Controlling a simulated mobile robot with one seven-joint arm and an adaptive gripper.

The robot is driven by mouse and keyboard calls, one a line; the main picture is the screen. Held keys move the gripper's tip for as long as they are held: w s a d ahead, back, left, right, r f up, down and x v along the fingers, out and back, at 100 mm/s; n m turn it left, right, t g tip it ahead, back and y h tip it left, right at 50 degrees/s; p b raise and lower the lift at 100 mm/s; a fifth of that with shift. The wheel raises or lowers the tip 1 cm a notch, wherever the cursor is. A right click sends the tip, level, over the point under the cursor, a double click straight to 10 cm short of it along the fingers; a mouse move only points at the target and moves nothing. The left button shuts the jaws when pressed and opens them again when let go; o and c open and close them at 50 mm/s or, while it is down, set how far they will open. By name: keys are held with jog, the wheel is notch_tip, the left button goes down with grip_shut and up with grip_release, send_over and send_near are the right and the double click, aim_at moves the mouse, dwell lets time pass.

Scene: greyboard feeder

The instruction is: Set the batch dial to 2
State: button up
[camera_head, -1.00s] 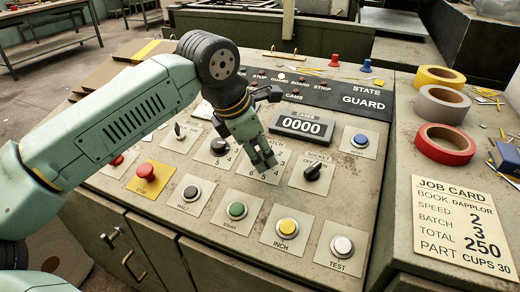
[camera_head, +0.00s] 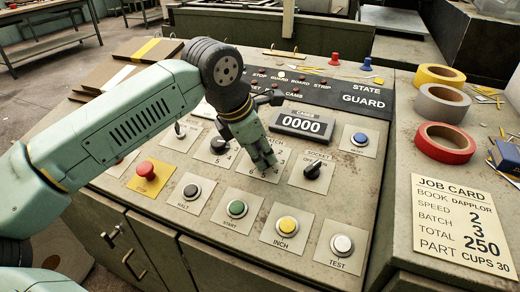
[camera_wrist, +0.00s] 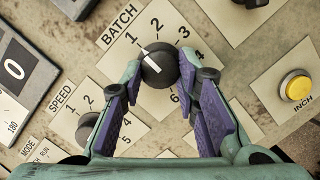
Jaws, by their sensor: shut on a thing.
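The batch dial (camera_wrist: 158,66) is a round dark knob with a white pointer mark, ringed by the numbers 1 to 6 in the wrist view. Its mark points up and left, towards the 1. My gripper (camera_wrist: 160,76) is shut on the dial, with one finger on each side of it. In the head view my gripper (camera_head: 264,164) reaches down to the batch plate and hides the dial. The BATCH label (camera_wrist: 118,24) shows in the wrist view.
The socket knob (camera_head: 312,171) stands right of my gripper. The speed knob (camera_head: 219,146) is on its left. The counter (camera_head: 303,124) reads 0000. A job card (camera_head: 460,225) lies at right.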

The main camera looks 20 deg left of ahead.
jog(key=shift+c, duration=1.3)
jog(key=shift+m, duration=0.3)
jog(key=m+b, duration=0.1)
jog(key=m, duration=0.1)
jog(key=shift+w+m+g, duration=0.1)
jog(key=shift+m+g, duration=0.2)
jog(key=shift+m, duration=0.1)
jog(key=shift+m+g+h+b, duration=0.3)
jog(key=shift+m+g+b, duration=0.25)
jog(key=shift+m, duration=1.65)
jog(key=shift+w, duration=0.1)
jog(key=o, duration=1.2)
jog(key=shift+c, duration=0.2)
